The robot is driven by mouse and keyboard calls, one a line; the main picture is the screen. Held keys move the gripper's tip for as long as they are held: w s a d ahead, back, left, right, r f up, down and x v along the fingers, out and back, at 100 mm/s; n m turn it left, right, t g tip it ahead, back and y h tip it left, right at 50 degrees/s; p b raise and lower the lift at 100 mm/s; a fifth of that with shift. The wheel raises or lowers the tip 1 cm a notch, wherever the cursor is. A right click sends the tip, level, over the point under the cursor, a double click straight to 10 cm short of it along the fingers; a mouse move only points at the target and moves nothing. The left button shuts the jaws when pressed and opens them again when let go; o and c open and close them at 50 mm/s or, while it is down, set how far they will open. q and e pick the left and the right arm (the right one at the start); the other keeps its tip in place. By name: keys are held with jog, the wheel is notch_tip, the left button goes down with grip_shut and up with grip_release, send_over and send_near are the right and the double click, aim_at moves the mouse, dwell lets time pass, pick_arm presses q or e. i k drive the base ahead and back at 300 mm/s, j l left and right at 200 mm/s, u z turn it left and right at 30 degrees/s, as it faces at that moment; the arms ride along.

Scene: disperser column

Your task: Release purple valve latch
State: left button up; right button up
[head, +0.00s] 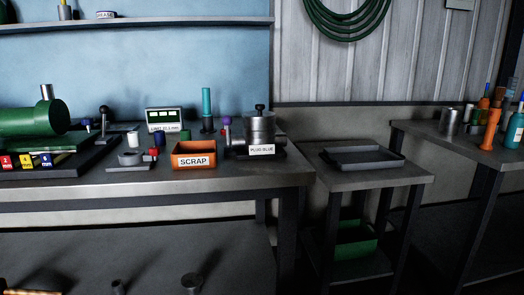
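A small purple knob (227,121) stands upright at the left side of a grey metal cylinder (260,130) with a black knob on top. It appears to be the purple valve latch; its lower part and mounting are too small to make out. The cylinder stands on a dark base near the right end of the workbench (240,178), with a label reading "PLUG BLUE" (262,150) at its front. Neither of my grippers is in view.
An orange SCRAP box (194,162) sits left of the cylinder, near the bench's front edge. A teal cylinder (207,103) and a gauge display (164,119) stand behind. A green machine (35,119) is far left. A side table with a dark tray (361,167) stands right.

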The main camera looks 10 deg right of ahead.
aim_at(227, 120)
jog(key=i+j+z, duration=0.25)
jog(key=j, duration=0.25)
jog(key=i+j+z, duration=0.1)
jog(key=j+z, duration=0.15)
jog(key=j, duration=0.3)
jog(key=i+j+z, duration=0.1)
jog(key=j+z, duration=0.15)
jog(key=j, duration=0.35)
jog(key=j+z, duration=0.25)
jog(key=j, duration=0.3)
jog(key=i+j, duration=0.05)
